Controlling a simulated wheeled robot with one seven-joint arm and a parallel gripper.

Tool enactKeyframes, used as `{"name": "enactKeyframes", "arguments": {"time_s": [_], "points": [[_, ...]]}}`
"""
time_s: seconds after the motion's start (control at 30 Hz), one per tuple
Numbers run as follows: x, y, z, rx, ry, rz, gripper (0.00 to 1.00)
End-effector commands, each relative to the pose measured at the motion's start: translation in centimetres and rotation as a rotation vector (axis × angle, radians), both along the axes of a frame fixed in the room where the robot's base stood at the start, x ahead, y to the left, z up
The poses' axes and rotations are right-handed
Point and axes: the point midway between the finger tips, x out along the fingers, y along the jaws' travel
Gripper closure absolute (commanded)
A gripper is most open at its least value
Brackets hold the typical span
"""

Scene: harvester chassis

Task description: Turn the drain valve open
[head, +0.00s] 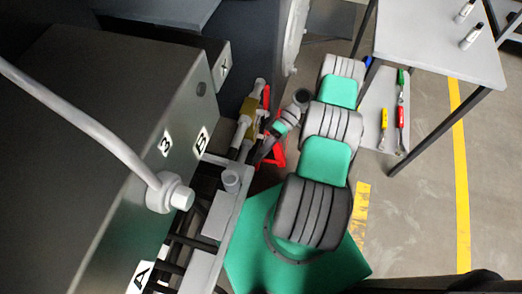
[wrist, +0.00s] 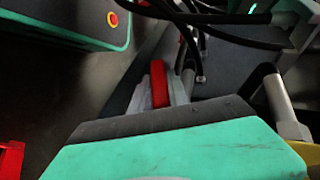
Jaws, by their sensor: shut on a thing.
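The drain valve shows in the head view as a brass-yellow body (head: 249,108) on a grey pipe, low beside the dark chassis. A red part (head: 266,97) shows along its right side. In the wrist view, my gripper (wrist: 160,88) is shut, its grey fingers around a red lever (wrist: 159,84). The green and dark gripper body covers the lower part of that view. A yellow part (wrist: 296,133) shows at the right edge. In the head view my arm's end reaches down beside the valve, and the fingertips are hard to make out there.
A red stand (head: 276,152) is close under my arm's end. Black hoses (wrist: 225,20) cross above the lever in the wrist view. The dark chassis box (head: 110,110) fills the left.

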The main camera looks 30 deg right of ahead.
Motion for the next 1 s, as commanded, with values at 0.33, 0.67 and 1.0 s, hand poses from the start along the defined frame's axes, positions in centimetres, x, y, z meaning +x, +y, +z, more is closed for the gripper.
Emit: {"name": "enactKeyframes", "arguments": {"time_s": [0.33, 0.67, 1.0], "points": [[0.09, 0.10, 0.05, 0.004, 0.000, -0.007, 1.00], [0.03, 0.09, 0.04, 0.004, 0.001, -0.005, 0.57], [0.29, -0.13, -0.11, -0.008, -0.012, -0.007, 0.57]]}}
